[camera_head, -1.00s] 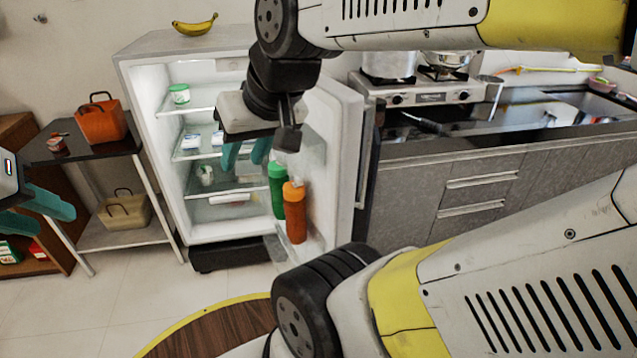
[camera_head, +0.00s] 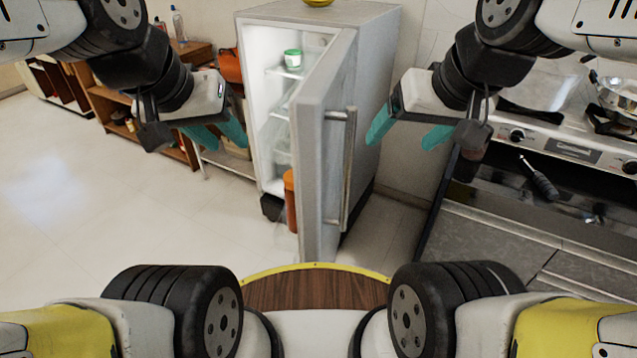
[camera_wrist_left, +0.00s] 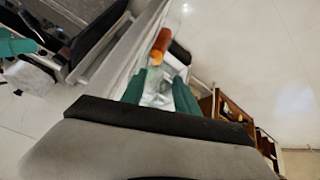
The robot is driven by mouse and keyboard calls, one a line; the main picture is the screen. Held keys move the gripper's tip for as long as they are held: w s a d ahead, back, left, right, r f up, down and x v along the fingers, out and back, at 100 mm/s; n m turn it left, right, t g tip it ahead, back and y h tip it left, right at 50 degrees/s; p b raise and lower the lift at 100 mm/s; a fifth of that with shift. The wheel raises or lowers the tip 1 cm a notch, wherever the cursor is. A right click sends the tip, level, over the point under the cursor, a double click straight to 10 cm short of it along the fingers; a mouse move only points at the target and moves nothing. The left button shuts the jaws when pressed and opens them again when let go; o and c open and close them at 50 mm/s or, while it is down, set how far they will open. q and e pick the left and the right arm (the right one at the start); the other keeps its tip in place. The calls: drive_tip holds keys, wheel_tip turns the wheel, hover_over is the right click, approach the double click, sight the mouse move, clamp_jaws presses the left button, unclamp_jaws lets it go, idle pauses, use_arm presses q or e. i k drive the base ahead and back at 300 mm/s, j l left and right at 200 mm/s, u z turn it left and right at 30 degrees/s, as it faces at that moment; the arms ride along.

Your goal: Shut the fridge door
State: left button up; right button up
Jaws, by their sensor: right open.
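The white fridge (camera_head: 369,95) stands in the head view with its lit inside showing on the left. Its grey door (camera_head: 312,165) is partly open, seen nearly edge-on, with a long metal handle (camera_head: 348,170) on its right face. My left gripper (camera_head: 222,137) is open and empty, left of the door and in front of the fridge opening. My right gripper (camera_head: 403,132) is open and empty, right of the handle and apart from it. An orange bottle (camera_head: 290,200) stands on the inner side of the door; it also shows in the left wrist view (camera_wrist_left: 160,46).
A stove (camera_head: 570,145) and a dark counter stand at the right. Wooden shelves (camera_head: 110,105) and a small side table stand at the left. A banana (camera_head: 318,2) lies on the fridge top. The floor (camera_head: 80,200) at left is clear.

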sight(324, 122)
drive_tip(key=k+l, duration=0.1)
drive_tip(key=l, duration=0.6)
drive_tip(key=k+l+z, duration=0.1)
drive_tip(key=l, duration=0.25)
drive_tip(key=k+l, duration=0.25)
drive_tip(key=k+l+z, duration=0.15)
drive_tip(key=l, duration=0.25)
